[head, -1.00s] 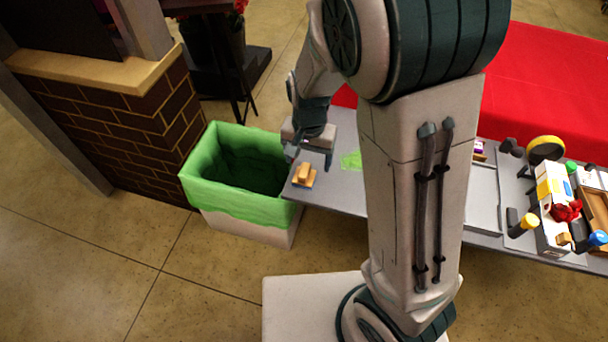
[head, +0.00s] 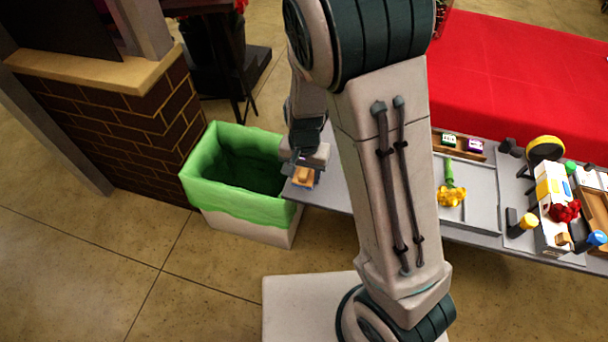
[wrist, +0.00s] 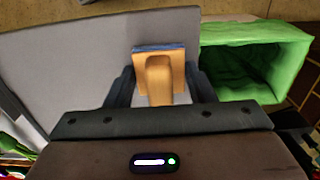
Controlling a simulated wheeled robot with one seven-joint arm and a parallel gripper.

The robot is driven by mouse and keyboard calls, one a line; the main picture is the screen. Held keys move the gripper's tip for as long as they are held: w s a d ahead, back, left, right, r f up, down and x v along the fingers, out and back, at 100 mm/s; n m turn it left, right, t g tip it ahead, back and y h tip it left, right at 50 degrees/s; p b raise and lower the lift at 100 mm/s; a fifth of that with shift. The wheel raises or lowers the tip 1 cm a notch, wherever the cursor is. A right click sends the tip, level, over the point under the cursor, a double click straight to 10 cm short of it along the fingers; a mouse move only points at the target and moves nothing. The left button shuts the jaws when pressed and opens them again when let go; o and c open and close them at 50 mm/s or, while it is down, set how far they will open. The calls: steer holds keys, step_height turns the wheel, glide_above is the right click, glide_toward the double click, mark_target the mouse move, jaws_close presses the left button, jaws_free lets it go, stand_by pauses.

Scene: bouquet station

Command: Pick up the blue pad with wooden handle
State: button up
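The blue pad with wooden handle (head: 302,178) lies on the left end of the grey table. In the wrist view the pad (wrist: 176,66) shows a tan wooden back, a raised handle and a thin blue edge at its far side. My gripper (head: 306,163) is over the table's end, right at the pad. The fingertips are partly hidden, so contact with the pad's sides cannot be told.
A green-lined bin (head: 235,208) stands against the table's left end. The grey table (head: 328,196) is bare beside the pad. A tray with a yellow flower (head: 451,196), and several tools and boxes, are further right. A brick counter (head: 130,125) is behind left.

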mark_target(304, 169)
steer(key=shift+r, duration=0.1)
steer(key=shift+r, duration=0.6)
step_height(304, 169, up, 3)
steer(key=shift+a+f, duration=0.1)
steer(key=shift+f, duration=0.1)
steer(key=s+d+r, duration=0.1)
steer(key=d+r, duration=0.2)
steer(key=d, duration=0.2)
steer(key=s+d+r+b, duration=0.1)
steer(key=d+r, duration=0.3)
steer(key=d, duration=0.2)
steer(key=shift+s+d, duration=0.2)
steer(key=shift+d, duration=0.1)
steer(key=shift+o, duration=0.4)
